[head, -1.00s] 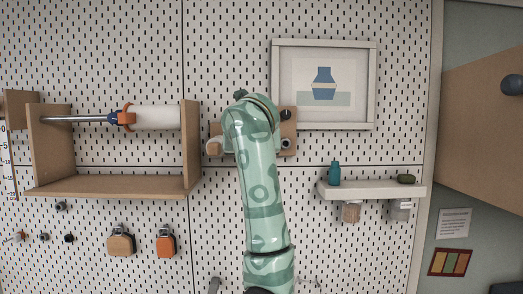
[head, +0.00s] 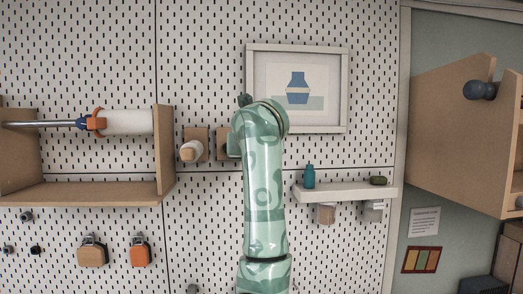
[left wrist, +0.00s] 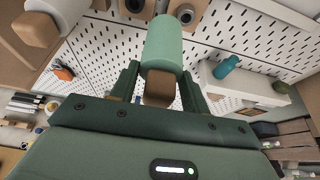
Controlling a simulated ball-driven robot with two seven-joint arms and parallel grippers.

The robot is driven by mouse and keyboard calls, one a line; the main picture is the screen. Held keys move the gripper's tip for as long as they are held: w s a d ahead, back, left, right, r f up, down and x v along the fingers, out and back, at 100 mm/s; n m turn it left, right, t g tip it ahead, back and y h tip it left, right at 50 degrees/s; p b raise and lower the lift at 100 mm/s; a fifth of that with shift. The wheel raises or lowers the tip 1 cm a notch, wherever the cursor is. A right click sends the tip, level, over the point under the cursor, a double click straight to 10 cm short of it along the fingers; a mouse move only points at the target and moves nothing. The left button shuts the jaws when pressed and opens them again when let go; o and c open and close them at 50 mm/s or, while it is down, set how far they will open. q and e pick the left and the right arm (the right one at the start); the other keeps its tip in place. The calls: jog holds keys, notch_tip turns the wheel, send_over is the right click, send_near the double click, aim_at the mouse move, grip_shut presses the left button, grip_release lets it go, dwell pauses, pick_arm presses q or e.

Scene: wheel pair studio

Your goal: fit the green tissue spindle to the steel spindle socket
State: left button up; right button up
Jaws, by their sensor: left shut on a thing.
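My left gripper (left wrist: 160,76) is shut on the green tissue spindle (left wrist: 163,42), a pale green cylinder with a brown block end (left wrist: 160,90) between the fingers. The spindle points away from the gripper toward the wall. A pale grey round fitting, apparently the steel spindle socket (left wrist: 185,14), shows just beyond the spindle's far end. I cannot tell whether they touch. In the head view my left arm hides the gripper, the spindle and the socket; only part of a wooden mounting plate (head: 222,143) shows beside the arm. My right gripper is not in view.
A white peg (head: 190,151) on another plate stands left of my arm. Further left is a wooden holder (head: 164,155) with a white roll (head: 130,121). A white shelf (head: 345,192) with a teal bottle (head: 309,176) is at right, below a framed picture (head: 340,90).

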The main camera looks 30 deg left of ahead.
pick_arm(q)
jog(key=shift+w+d, duration=1.2)
jog(key=shift+d, duration=0.25)
jog(key=o, duration=0.3)
grip_shut()
